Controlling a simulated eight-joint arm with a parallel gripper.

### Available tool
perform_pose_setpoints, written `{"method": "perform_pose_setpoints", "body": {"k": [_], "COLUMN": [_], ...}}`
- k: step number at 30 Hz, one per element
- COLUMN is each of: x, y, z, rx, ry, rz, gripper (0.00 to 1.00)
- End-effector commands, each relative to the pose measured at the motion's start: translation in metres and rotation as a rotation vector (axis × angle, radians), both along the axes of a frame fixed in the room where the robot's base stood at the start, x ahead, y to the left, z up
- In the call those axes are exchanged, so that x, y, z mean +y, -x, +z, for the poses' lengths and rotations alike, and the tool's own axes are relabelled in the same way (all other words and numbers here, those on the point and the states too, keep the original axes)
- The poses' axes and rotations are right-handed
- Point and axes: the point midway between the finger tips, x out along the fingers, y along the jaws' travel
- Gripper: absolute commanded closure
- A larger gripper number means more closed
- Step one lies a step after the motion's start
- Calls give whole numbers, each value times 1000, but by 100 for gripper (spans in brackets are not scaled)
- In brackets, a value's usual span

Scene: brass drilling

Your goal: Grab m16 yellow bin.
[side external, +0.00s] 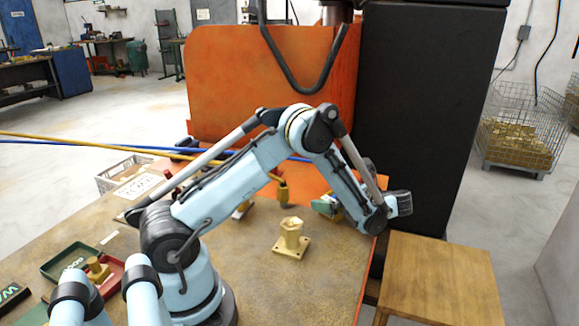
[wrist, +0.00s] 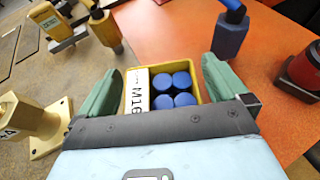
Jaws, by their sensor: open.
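The M16 yellow bin (wrist: 165,72) is in the middle of the wrist view, with a white label reading M16 on its left and several blue round-topped pieces inside. My gripper (wrist: 161,66) is open, with one green finger to the left of the bin and one to the right. The fingertips reach along the bin's sides; I cannot tell whether they touch it. The near end of the bin is hidden behind the gripper body. In the side external view my gripper (side external: 322,206) is low at the table's right part, and mostly hides the bin.
A brass flanged fitting (side external: 291,238) stands left of the gripper. In the wrist view a blue-tipped tool (wrist: 231,30) and a red-and-black object (wrist: 304,70) are at the right. A wooden stool (side external: 438,275) stands beside the table.

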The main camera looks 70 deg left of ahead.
Motion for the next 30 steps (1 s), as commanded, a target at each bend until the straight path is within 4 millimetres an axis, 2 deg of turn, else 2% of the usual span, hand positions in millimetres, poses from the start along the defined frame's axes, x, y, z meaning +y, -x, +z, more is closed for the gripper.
{"method": "perform_pose_setpoints", "body": {"k": [3,9,19,30], "x": [8,8,8,8], "y": [3,3,3,3], "z": [-4,-4,-3,1], "rx": [0,-1,-1,0], "ry": [0,0,0,-1], "rz": [-1,-2,-2,-1], "gripper": [0,2,52,54]}}
